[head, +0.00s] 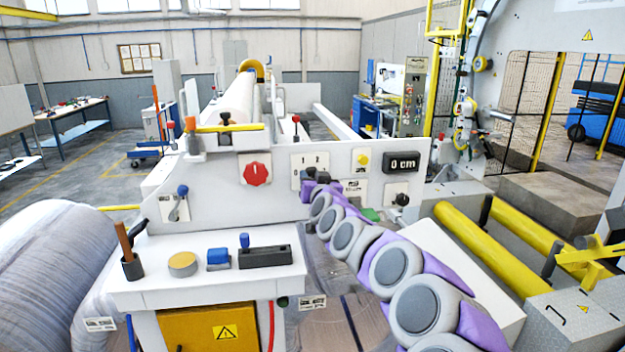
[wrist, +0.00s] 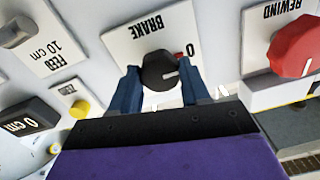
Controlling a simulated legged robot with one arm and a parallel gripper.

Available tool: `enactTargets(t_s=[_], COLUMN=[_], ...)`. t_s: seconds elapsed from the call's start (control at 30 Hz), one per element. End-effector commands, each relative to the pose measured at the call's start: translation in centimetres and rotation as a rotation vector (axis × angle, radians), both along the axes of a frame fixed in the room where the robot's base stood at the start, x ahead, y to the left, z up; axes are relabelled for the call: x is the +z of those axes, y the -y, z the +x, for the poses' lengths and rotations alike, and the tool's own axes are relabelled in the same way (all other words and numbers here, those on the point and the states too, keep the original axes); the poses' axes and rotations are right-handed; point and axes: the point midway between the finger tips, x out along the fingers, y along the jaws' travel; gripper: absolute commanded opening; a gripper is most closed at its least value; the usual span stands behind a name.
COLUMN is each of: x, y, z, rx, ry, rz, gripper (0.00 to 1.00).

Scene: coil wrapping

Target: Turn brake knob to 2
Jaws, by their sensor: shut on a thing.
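The brake knob (wrist: 158,72) is round and black with a white pointer line, on a white plate (wrist: 122,48) marked BRAKE, upside down in the wrist view. My gripper (wrist: 160,68) has its two blue fingers on either side of the knob, shut on it. The other numbers are hidden in the wrist view.
A red rewind knob (wrist: 296,44) is to the right in the wrist view, and also left of the brake plate in the head view (head: 255,169). A yellow button (wrist: 80,109) and a 0 cm display (wrist: 25,120) are on the other side. A side table (head: 140,287) stands in front.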

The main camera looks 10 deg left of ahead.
Motion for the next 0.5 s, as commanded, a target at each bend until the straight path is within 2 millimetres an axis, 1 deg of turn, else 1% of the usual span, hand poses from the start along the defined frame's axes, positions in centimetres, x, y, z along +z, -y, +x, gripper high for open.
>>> enactTargets(t_s=[0.27,0.5], x=[-0.09,-0.32], y=[-0.08,-0.25], z=[0.08,0.09], rx=[0.000,0.001], ry=[-0.015,-0.058], rz=[0.058,0.213], gripper=[0.16,0.16])
